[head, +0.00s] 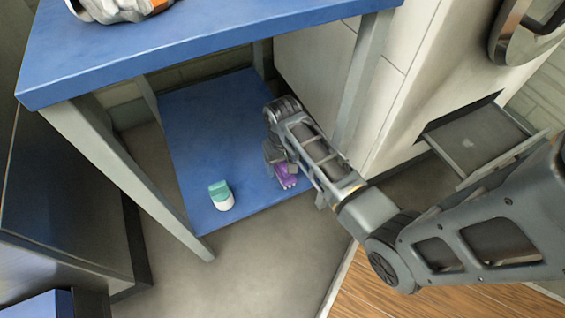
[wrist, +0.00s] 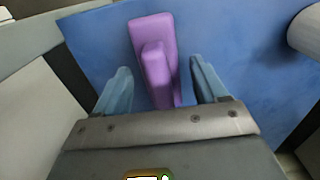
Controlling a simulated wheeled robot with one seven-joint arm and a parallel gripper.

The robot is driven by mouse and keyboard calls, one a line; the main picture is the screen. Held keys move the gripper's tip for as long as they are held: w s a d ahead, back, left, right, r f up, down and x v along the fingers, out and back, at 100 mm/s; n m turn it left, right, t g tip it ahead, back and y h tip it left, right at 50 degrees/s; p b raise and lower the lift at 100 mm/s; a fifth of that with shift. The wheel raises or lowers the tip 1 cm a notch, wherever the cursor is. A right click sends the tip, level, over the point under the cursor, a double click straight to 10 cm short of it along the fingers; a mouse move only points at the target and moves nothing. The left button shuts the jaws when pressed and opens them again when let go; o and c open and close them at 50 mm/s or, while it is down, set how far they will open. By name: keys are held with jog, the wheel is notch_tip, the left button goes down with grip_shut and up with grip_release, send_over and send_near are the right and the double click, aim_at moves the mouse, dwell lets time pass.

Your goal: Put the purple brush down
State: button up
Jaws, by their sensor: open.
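The purple brush (wrist: 153,65) lies on the blue lower shelf of the table, between the fingers in the wrist view. It also shows in the head view (head: 286,176), partly hidden by my arm. My gripper (wrist: 158,85) is open, with one finger on each side of the brush and gaps visible beside it. In the head view, my gripper (head: 276,160) is down at the lower shelf's right side. Whether the fingers touch the shelf cannot be told.
A white and teal container (head: 221,195) stands on the lower shelf (head: 205,135), left of my gripper. The blue tabletop (head: 190,40) is above, with grey legs (head: 362,80) around. An open drawer (head: 475,140) is at the right. A wall is close behind.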

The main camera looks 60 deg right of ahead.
jog(key=shift+r, duration=0.1)
notch_tip(320, 180, up, 12)
jog(key=p, duration=0.5)
jog(key=s+a+f+n+t+h, duration=0.1)
jog(key=s+a+n+t+h, duration=0.15)
jog(key=s+a+t, duration=0.6)
jog(key=s+a+r+n+t, duration=0.1)
jog(key=s+a+r+t, duration=0.1)
jog(key=s+r, duration=0.3)
jog(key=s+a+r+n+t+y, duration=0.1)
jog(key=s+a+r, duration=0.4)
jog(key=r, duration=0.6)
jog(key=s+a+r+n+t+y, duration=0.1)
jog(key=s+a+r+n+t, duration=0.1)
jog(key=s+r, duration=0.3)
notch_tip(320, 180, up, 3)
jog(key=shift+a+f+t, duration=0.1)
jog(key=shift+a+t, duration=0.55)
jog(key=shift+t, duration=0.1)
jog(key=shift+y, duration=0.25)
